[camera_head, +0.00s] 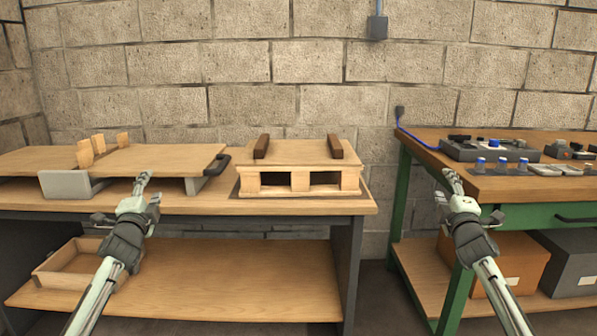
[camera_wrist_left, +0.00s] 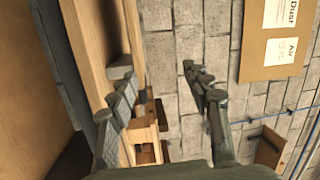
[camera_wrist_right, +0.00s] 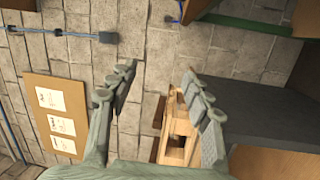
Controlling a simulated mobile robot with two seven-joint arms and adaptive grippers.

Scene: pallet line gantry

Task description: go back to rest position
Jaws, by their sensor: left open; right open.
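My left gripper (camera_head: 142,183) is raised in front of the left bench, its fingers pointing up. In the left wrist view its two fingers (camera_wrist_left: 155,90) stand apart with nothing between them. My right gripper (camera_head: 450,181) is raised in front of the gap between the two benches and the green-legged bench. In the right wrist view its fingers (camera_wrist_right: 160,90) are also apart and empty. Neither gripper appears to touch anything in the head view.
A small wooden pallet (camera_head: 300,180) with two dark brown blocks on top sits on the left bench (camera_head: 215,203). A raised board (camera_head: 160,158) carries upright wooden pieces. The right bench (camera_head: 500,184) holds blue-topped parts. A wooden tray (camera_head: 62,275) lies on the lower shelf.

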